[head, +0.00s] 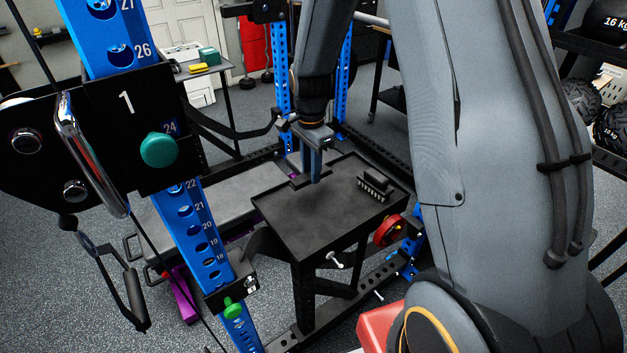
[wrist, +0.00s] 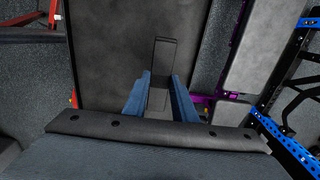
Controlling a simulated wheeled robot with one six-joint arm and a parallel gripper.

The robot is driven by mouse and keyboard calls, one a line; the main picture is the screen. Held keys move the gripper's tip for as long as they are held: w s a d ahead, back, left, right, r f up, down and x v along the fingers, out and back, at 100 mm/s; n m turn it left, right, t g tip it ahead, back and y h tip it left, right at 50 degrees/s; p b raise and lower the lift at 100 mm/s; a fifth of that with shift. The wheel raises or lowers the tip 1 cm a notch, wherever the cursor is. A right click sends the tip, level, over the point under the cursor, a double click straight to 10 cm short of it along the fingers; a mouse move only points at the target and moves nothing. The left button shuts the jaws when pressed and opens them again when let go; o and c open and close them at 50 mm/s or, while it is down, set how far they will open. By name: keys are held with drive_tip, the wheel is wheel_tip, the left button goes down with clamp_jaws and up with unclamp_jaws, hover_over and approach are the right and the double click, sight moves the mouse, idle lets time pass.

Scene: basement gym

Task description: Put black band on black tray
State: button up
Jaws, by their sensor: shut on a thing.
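The black tray (head: 290,225) is a rectangular, low-rimmed surface in the middle of the head view. Its dark surface (wrist: 110,55) also fills much of the wrist view. My gripper (head: 315,178) points down over the tray's far left part. In the wrist view, the blue fingers of my gripper (wrist: 159,80) are shut on the black band (wrist: 164,50), a flat dark strip. In the head view, a small dark part of the band (head: 300,181) shows beside the fingertips. I cannot tell whether the band touches the tray.
A black brush-like object (head: 375,186) lies on the tray's right side. A grey padded bench (head: 215,200) is left of the tray. A blue rack upright (head: 205,235) stands in front on the left. The tray's near middle is clear.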

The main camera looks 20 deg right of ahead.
sight(311, 192)
drive_tip(key=shift+f+p, duration=0.75)
drive_tip(key=shift+f, duration=1.65)
drive_tip(key=shift+f, duration=0.1)
drive_tip(key=o, duration=1)
drive_tip(key=shift+o, duration=0.2)
